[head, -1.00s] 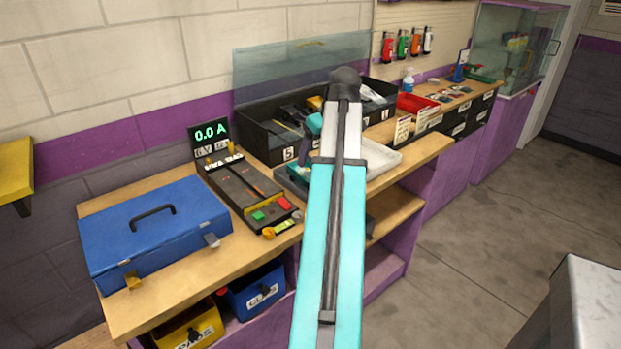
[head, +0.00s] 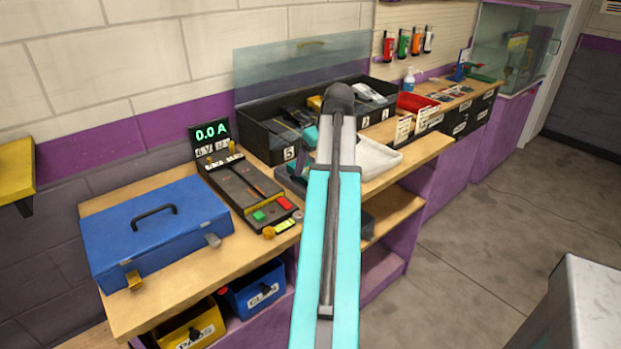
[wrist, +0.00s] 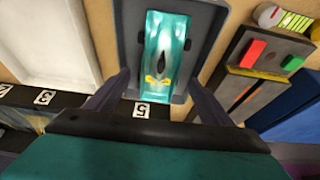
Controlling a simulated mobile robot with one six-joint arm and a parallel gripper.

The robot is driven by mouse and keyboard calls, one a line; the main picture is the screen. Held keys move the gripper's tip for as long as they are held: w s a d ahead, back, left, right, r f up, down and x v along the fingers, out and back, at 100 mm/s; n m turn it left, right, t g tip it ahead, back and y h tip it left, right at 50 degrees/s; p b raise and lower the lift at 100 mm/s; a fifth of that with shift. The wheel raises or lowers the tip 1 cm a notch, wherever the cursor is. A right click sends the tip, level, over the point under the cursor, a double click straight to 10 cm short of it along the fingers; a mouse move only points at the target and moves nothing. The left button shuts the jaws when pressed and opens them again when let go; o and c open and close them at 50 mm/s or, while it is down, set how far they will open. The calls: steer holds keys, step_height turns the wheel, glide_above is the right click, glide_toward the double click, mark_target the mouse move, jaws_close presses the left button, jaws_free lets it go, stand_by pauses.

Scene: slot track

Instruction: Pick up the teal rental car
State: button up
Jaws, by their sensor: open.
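The teal car (wrist: 165,50) lies in a dark grey tray (wrist: 205,18) in the wrist view, with black wheels at its sides and a dark and yellow marking on top. My gripper (wrist: 160,82) is open, its two dark fingers reaching towards the car, one on each side of its near end. Nothing is between the fingers that I can see held.
A test unit (head: 245,190) with a 0.0 A display and a blue case (head: 150,228) stand left of the tray. A numbered black bin box (head: 262,143) stands behind. A white tray (head: 375,158) sits to the right. A glass panel (head: 300,68) rises at the back.

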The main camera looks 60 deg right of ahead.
steer(key=shift+p+x, duration=0.45)
steer(key=shift+x, duration=1.85)
steer(key=shift+c, duration=0.4)
steer(key=c, duration=1.2)
steer(key=shift+d+r, duration=0.1)
steer(key=shift+r, duration=0.05)
steer(key=shift+r+b, duration=0.35)
steer(key=shift+r, duration=0.8)
steer(key=s+d, duration=0.1)
steer(key=s, duration=0.4)
steer(key=s+d+r+b, duration=0.1)
steer(key=s, duration=0.4)
steer(key=s+d+r+b, duration=0.1)
steer(key=s, duration=0.3)
steer(key=shift+s+d+r, duration=0.15)
steer(key=shift+s+d, duration=0.1)
steer(key=shift+s, duration=0.15)
steer(key=shift+s+d, duration=0.1)
steer(key=shift+s, duration=0.3)
